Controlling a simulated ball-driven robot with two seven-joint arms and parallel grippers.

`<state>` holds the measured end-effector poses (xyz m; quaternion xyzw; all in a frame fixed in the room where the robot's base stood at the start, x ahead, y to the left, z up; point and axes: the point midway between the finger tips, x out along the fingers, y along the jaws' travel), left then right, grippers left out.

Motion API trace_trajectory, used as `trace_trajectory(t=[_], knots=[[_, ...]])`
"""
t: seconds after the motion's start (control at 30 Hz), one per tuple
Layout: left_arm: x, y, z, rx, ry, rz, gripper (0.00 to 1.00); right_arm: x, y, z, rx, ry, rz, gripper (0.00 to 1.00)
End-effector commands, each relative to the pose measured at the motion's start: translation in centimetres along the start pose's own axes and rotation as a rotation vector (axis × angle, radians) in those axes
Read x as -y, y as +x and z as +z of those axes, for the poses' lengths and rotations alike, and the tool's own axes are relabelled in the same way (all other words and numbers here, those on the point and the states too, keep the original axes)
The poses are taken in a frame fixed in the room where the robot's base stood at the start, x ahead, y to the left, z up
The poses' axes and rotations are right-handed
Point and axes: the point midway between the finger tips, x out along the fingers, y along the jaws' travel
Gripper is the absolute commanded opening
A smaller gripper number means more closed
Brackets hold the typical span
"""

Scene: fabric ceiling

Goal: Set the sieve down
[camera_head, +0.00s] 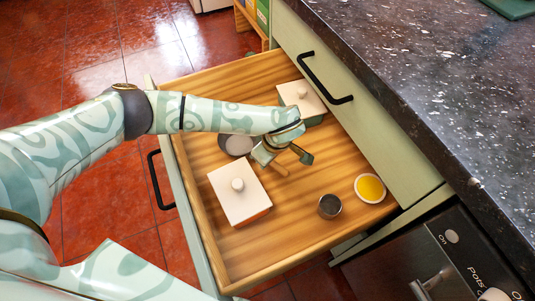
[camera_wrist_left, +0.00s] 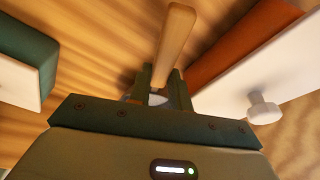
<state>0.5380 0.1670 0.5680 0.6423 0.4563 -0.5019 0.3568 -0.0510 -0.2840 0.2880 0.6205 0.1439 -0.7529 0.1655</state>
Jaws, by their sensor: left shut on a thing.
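The sieve's wooden handle (camera_head: 281,168) shows beside my left gripper in the head view. A round grey part (camera_head: 238,145), apparently its bowl, shows partly behind my forearm. My left gripper (camera_head: 280,153) is low inside the open wooden drawer (camera_head: 303,231), shut on the sieve near the base of its handle. In the left wrist view the handle (camera_wrist_left: 177,42) sticks out from between the fingers (camera_wrist_left: 160,92). I cannot tell whether the sieve touches the drawer floor. My right gripper is not in view.
A white-lidded orange box (camera_head: 238,195) stands just left of the gripper. A white-lidded green box (camera_head: 303,98) stands behind it. A dark cup (camera_head: 329,206) and a white bowl with yellow contents (camera_head: 370,188) are at the right. The drawer's near floor is clear.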

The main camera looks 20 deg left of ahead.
Motion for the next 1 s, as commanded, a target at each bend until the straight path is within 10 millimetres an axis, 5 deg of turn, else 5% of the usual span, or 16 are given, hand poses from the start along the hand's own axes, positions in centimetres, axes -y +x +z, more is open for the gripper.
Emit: trace_trajectory(t=[0.17, 0.2, 0.3, 0.67, 1.0], knots=[[0.0, 0.4, 0.1, 0.0, 0.0, -0.001, 0.0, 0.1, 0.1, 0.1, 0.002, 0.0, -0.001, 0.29], [0.0, 0.4, 0.1, 0.0, 0.0, -0.001, 0.22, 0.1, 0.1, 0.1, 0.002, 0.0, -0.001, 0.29], [0.0, 0.4, 0.1, 0.0, -0.001, 0.0, 0.45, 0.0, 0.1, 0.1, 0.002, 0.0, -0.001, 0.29], [0.0, -0.1, 0.1, 0.0, 0.0, 0.001, 0.45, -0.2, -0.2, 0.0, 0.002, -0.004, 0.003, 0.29], [-0.2, -9.1, -0.2, -0.003, -0.001, 0.011, 0.45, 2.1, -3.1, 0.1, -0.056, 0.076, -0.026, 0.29]])
